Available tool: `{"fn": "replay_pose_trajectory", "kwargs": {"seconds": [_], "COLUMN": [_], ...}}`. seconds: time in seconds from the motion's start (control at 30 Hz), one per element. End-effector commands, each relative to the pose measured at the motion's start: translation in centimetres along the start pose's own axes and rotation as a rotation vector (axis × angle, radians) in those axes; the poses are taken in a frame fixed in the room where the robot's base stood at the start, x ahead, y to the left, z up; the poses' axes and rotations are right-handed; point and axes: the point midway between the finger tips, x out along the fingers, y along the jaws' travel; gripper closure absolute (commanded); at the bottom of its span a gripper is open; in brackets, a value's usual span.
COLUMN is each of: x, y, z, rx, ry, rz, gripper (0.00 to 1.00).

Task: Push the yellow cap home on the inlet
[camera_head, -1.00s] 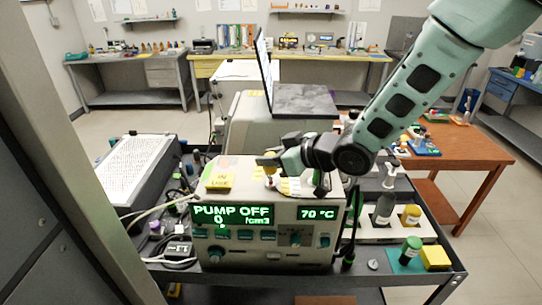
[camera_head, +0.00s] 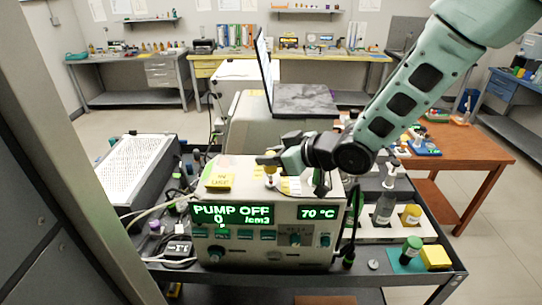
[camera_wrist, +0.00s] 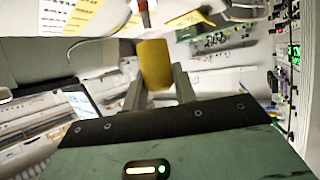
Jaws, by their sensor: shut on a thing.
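The yellow cap (camera_wrist: 154,64) is between the two fingers of my gripper (camera_wrist: 158,92) in the wrist view. The fingers are shut on its sides. A slim post with a red part (camera_wrist: 145,14) shows just beyond the cap; I cannot tell whether they touch. In the head view my gripper (camera_head: 268,159) is over the top of the pump unit (camera_head: 240,258), above a small pale fitting (camera_head: 271,181) that looks like the inlet. The cap is small there and partly hidden by the fingers, so its seating cannot be told.
The unit's green display (camera_head: 232,215) reads PUMP OFF and 70 °C. A yellow note (camera_head: 219,181) lies on its top at left. An open laptop (camera_head: 305,100) stands behind. Cables lie at left.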

Motion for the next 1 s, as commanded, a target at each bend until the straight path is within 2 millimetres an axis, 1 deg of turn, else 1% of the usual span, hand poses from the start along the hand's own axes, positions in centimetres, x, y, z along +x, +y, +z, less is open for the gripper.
{"fn": "replay_pose_trajectory", "kwargs": {"seconds": [0.63,1.0], "x": [-0.01,0.34], "y": [0.03,0.03], "z": [0.01,0.73], "rx": [0.0,0.0], "ry": [0.0,0.0], "rz": [0.0,0.0], "gripper": [0.94,0.94]}}
